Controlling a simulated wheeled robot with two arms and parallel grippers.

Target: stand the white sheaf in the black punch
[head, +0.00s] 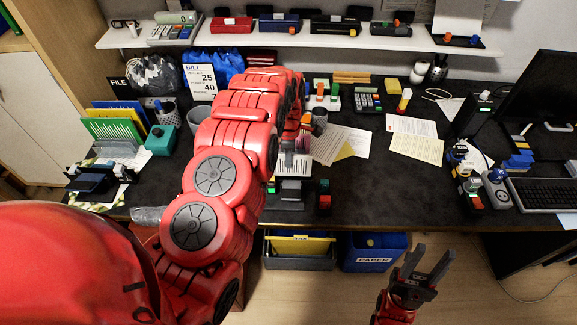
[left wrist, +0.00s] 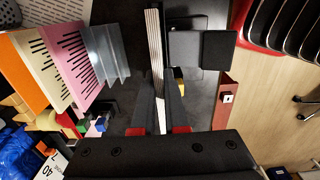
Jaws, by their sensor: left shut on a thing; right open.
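The white sheaf (left wrist: 155,50) is seen edge-on in the left wrist view, between the two dark fingers of my left gripper (left wrist: 159,100), which is shut on it. In the head view my red left arm hides most of that gripper. The lined face of the sheaf (head: 292,164) shows just right of the arm. The black punch (head: 290,193), with a grey top, stands near the desk's front edge just below the sheaf in the picture. In the left wrist view the punch (left wrist: 203,50) is right of the sheaf. My right gripper (head: 422,272) is open and empty in front of the desk.
Lined pink (left wrist: 62,65) and cream sheaves stand in a clear rack (left wrist: 105,55) left of my left gripper. Small red and green blocks (head: 324,197) are right of the punch. Loose papers (head: 348,143) lie behind. The desk front right of the blocks is clear.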

